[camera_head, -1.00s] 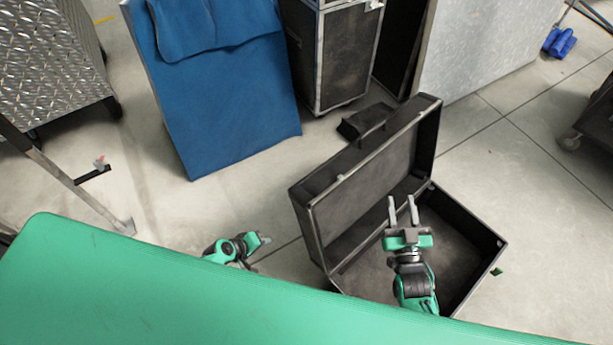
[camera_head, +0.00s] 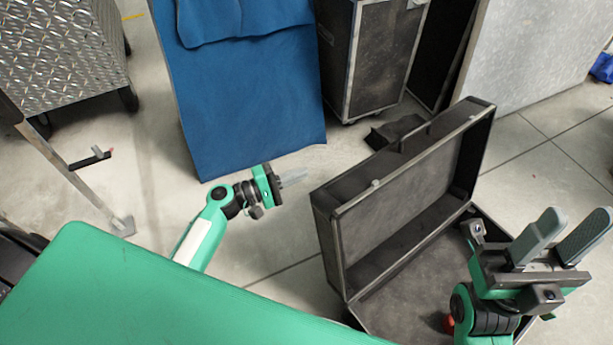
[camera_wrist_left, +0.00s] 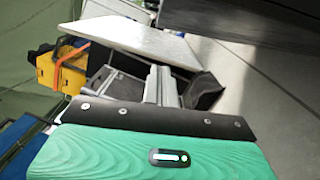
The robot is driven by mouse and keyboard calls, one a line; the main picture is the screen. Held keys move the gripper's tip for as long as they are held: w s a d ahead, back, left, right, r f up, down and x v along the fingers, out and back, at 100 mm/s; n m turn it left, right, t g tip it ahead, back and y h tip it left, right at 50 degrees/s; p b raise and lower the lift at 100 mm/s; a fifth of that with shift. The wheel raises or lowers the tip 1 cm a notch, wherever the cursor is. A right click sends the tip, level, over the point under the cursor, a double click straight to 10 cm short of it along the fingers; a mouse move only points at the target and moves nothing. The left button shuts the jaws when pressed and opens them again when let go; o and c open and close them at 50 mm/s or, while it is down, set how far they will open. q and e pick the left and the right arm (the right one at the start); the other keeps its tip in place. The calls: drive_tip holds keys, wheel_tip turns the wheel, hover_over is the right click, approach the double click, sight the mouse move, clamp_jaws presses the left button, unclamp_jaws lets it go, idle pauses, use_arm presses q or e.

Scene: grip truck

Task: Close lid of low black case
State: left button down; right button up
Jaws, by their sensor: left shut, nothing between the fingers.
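The low black case (camera_head: 388,303) lies open on the floor at the right of the head view. Its lid (camera_head: 405,205) stands up and leans back to the left. My left gripper (camera_head: 294,178) is shut and empty, pointing right, apart from the lid on its outer side. Its closed fingers (camera_wrist_left: 162,86) show in the left wrist view, where a dark panel (camera_wrist_left: 270,20), perhaps the lid, fills the upper right. My right gripper (camera_head: 572,238) is open and empty in front of the case's right part, hiding much of the base there.
A blue padded panel (camera_head: 250,90) stands behind my left gripper. A tall black flight case (camera_head: 375,60) and a pale board (camera_head: 540,50) stand at the back. A ridged metal case (camera_head: 60,50) is at the far left. Bare floor lies between my left gripper and the case.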

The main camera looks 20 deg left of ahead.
use_arm(q)
drive_tip(key=w+d+r, duration=0.1)
drive_tip(key=w+d, duration=0.2)
drive_tip(key=d, duration=0.6)
drive_tip(key=shift+r+b, duration=0.25)
drive_tip(key=shift+b, duration=0.1)
drive_tip(key=shift+d, duration=0.15)
